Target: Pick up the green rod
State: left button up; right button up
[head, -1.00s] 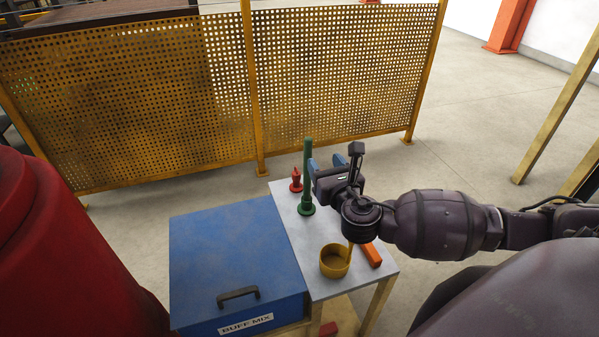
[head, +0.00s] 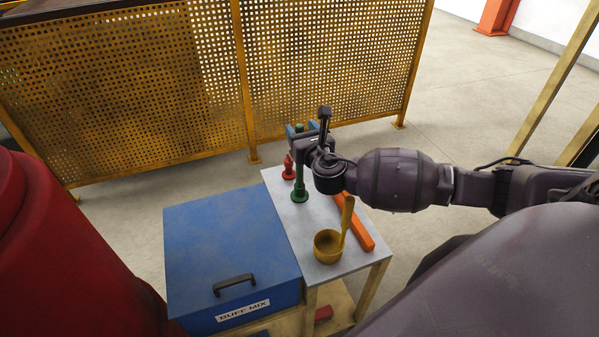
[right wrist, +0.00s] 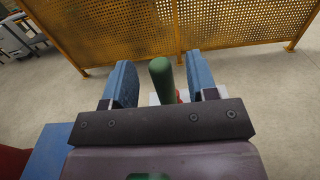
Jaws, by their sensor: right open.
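The green rod (head: 300,186) stands upright on a round green foot on the small grey table (head: 294,222). My right gripper (head: 301,130) is open at the rod's upper part, with blue fingers. In the right wrist view the rod's top (right wrist: 162,78) shows between the two open fingers (right wrist: 161,84), with visible gaps on both sides. Part of the rod is hidden behind the gripper in the head view. My left gripper is not in view.
A red piece (head: 288,168) stands just left of the rod. A yellow cup (head: 327,246) with a yellow stick and an orange bar (head: 357,225) are nearer on the table. A blue box (head: 232,245) adjoins it at left. A yellow perforated fence (head: 180,85) stands behind.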

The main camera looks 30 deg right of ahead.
jog(key=shift+x, duration=0.85)
grip_shut()
jog(key=shift+r, duration=0.15)
